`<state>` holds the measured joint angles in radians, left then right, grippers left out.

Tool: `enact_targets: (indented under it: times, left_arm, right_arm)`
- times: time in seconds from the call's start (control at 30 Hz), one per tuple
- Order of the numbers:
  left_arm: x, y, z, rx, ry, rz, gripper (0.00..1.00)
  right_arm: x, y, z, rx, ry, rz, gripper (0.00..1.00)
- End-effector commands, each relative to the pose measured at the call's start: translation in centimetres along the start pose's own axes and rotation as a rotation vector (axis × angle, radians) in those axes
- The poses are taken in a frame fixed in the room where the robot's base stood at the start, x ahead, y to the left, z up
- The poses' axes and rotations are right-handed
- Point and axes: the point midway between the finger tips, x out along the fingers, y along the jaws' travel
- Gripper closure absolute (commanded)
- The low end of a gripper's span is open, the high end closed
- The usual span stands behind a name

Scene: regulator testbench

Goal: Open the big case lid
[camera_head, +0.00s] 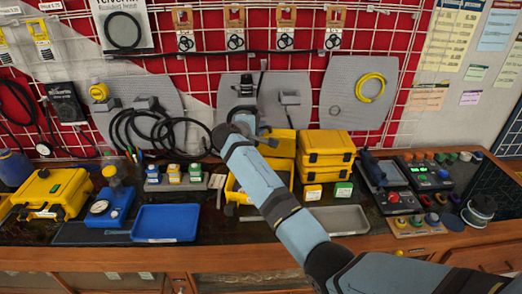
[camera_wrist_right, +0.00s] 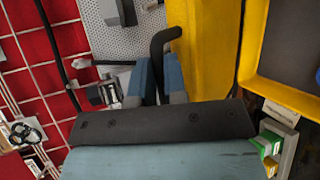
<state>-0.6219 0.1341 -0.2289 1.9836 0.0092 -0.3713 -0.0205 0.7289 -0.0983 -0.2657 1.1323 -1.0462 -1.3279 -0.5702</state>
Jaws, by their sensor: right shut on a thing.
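The big yellow case stands open at the middle of the bench, its tray (camera_head: 232,190) partly hidden by my right arm. Its lid (camera_head: 281,144) stands raised at the back of the tray. My right gripper (camera_head: 248,128) is at the top of the lid. In the right wrist view, the blue fingers (camera_wrist_right: 159,82) are shut on the lid's black handle (camera_wrist_right: 160,42), beside the yellow lid shell (camera_wrist_right: 204,50). The dark interior (camera_wrist_right: 291,45) shows at the right there. My left gripper is not in view.
Two stacked yellow cases (camera_head: 325,150) stand close on the right. A blue tray (camera_head: 166,222) and a grey tray (camera_head: 340,220) lie in front. Another yellow case (camera_head: 50,190) is at far left. A red wall with a white grid (camera_head: 300,60) and hanging cables is behind.

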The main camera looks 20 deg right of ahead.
Motion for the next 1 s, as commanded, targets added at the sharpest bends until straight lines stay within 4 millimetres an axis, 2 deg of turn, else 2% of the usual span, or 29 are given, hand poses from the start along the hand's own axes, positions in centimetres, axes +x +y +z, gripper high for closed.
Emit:
enact_targets:
  times: [0.03, 0.1, 0.33, 0.6, 1.0]
  left_arm:
    - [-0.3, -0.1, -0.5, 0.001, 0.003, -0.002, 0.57]
    - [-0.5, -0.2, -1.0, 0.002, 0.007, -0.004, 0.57]
    - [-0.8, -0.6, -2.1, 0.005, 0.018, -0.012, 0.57]
    - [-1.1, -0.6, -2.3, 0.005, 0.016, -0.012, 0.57]
    - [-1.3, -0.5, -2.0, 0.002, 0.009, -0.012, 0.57]
  right_arm:
    - [0.6, 1.4, -0.2, 0.002, -0.003, 0.004, 1.00]
    - [1.4, 2.5, -0.7, -0.010, -0.001, -0.032, 1.00]
    - [3.6, 4.4, -1.6, -0.065, 0.000, -0.164, 1.00]
    - [5.1, 5.2, -2.2, -0.098, 0.000, -0.240, 1.00]
    - [5.4, 5.2, -2.4, -0.106, 0.001, -0.257, 1.00]
